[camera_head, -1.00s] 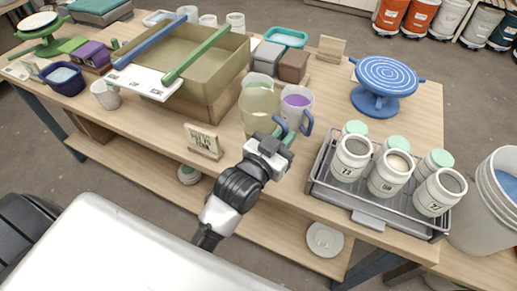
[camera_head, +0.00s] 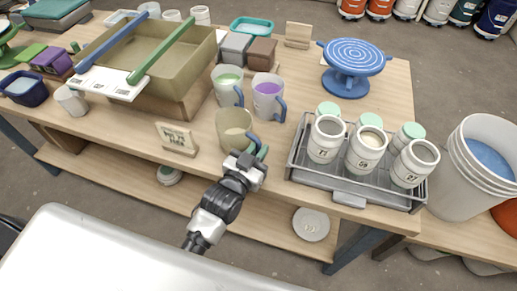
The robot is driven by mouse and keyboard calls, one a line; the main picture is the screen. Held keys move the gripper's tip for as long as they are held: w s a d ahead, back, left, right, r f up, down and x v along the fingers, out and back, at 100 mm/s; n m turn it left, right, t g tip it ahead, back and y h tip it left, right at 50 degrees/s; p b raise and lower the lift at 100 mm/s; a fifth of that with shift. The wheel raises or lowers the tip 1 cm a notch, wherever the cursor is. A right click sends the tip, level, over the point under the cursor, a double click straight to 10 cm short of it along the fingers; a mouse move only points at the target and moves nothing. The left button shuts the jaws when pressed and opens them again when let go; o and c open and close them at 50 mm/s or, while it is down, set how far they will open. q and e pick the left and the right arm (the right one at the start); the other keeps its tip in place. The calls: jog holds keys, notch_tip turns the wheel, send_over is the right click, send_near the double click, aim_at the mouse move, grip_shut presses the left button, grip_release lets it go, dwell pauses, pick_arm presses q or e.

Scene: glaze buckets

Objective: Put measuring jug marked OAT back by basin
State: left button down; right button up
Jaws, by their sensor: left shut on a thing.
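My left gripper (camera_head: 252,160) is shut on the handle of a beige jug (camera_head: 233,124), near the front edge of the wooden table. The jug is upright; I cannot tell whether its base touches the table. No OAT mark can be read on it. Behind it stand a pale jug with green contents (camera_head: 226,92) and a pale jug with purple contents (camera_head: 266,102), both with blue handles. The olive basin (camera_head: 180,75) stands to the left, with a blue bar and a green bar across its top. My right gripper is not in view.
A small sign (camera_head: 176,139) stands left of the held jug. A wire tray (camera_head: 300,168) with several labelled jars is to the right. A blue turntable (camera_head: 350,82) stands behind the tray. Small grey and brown boxes sit behind the jugs. Table between sign and basin is clear.

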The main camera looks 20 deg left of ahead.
pick_arm(q)
jog(key=c, duration=1.6)
grip_release()
jog(key=shift+f, duration=0.15)
jog(key=o, duration=0.5)
jog(key=shift+c, duration=0.2)
jog(key=shift+r, duration=0.25)
jog(key=v, duration=1.2)
jog(key=shift+b, duration=0.4)
